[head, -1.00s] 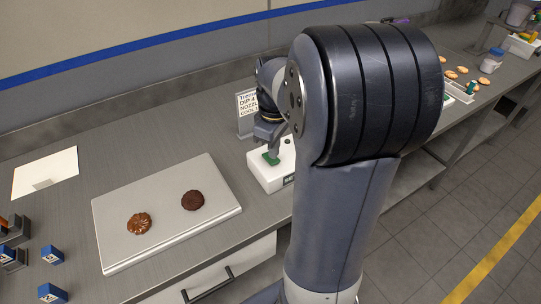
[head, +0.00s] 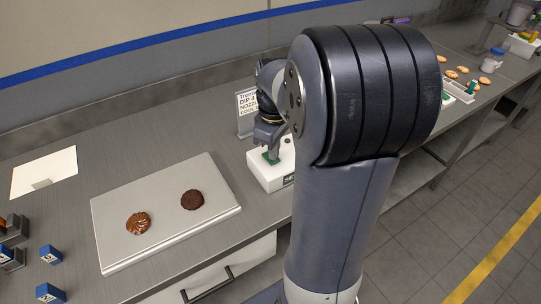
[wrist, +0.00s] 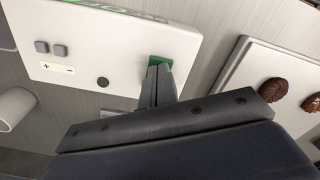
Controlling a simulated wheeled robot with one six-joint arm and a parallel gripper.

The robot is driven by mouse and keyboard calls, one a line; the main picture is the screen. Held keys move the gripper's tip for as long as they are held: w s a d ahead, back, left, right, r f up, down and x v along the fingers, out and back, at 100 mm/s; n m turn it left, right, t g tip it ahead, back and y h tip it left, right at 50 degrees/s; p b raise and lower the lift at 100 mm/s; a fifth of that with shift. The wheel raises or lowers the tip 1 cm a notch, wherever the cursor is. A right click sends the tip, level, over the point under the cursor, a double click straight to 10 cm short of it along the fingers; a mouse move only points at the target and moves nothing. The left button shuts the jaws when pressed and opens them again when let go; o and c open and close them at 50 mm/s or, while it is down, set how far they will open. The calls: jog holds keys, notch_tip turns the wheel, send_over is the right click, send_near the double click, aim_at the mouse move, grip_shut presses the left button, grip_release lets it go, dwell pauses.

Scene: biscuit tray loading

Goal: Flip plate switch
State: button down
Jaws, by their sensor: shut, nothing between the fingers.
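The white switch box (head: 262,178) stands on the bench just right of the flat plate (head: 160,247). A green switch (head: 268,157) is on its top.
Two brown biscuits (head: 138,222) (head: 192,200) lie on the plate. A printed sign (head: 247,112) stands behind the box. Blue blocks (head: 50,254) and a white sheet (head: 44,173) are at the left. My arm hides the middle of the bench.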

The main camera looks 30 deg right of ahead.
jog(key=shift+f+b, duration=0.35)
jog(key=shift+f, duration=0.2)
jog(key=shift+r, duration=0.2)
notch_tip(320, 180, up, 7)
jog(key=p, duration=0.6)
jog(key=shift+f, duration=0.1)
jog(key=shift+f, duration=0.15)
notch_tip(320, 180, down, 7)
jog(key=b, duration=0.6)
dwell(0.4)
jog(key=shift+r, duration=0.3)
